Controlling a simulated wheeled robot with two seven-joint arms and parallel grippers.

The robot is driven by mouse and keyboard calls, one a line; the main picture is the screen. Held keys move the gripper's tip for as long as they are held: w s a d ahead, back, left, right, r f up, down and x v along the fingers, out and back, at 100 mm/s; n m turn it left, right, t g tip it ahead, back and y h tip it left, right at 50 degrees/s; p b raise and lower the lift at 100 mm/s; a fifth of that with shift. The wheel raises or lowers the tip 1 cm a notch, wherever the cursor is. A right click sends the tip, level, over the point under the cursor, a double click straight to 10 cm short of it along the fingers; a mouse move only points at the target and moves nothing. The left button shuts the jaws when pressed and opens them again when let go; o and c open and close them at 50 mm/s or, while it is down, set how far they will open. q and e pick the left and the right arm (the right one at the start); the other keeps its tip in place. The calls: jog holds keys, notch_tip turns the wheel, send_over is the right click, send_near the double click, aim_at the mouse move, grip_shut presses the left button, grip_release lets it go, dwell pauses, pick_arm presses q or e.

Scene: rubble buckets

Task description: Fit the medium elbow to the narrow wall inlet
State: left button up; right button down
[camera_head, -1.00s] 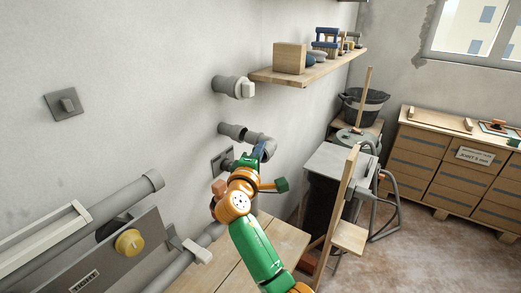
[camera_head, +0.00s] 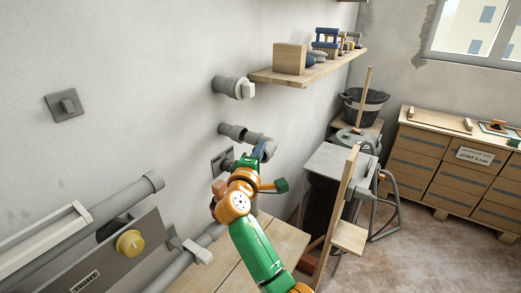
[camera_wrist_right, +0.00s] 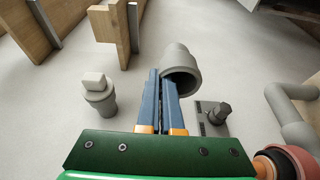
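The narrow wall inlet (camera_head: 229,130) is a short grey pipe stub on the left wall, below a wider stub. The grey medium elbow (camera_head: 256,138) lies in line with it, at its outer end; I cannot tell whether they are fully joined. In the right wrist view the open mouth of the elbow (camera_wrist_right: 182,78) faces the camera. My right gripper (camera_head: 262,152) is at this mouth. Its blue fingers (camera_wrist_right: 161,82) are close together at the left rim, seemingly pinching the elbow wall. My left gripper is not in view.
The wider wall stub (camera_head: 233,87) and a shelf (camera_head: 315,68) are above. A wall plate with a valve (camera_head: 222,162) is just below. Grey pipes (camera_head: 130,198) run at lower left. A wooden bench (camera_head: 285,240) and an upright plank (camera_head: 338,215) stand beneath and right.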

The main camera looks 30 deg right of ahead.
jog(key=w+b, duration=0.1)
jog(key=w+a+b, duration=0.1)
jog(key=shift+w, duration=0.4)
dwell(0.6)
jog(key=shift+a, duration=0.1)
dwell(0.7)
jog(key=shift+w+a+b, duration=0.35)
jog(key=shift+w+b, duration=0.5)
jog(key=shift+b, duration=0.1)
jog(key=shift+r, duration=0.1)
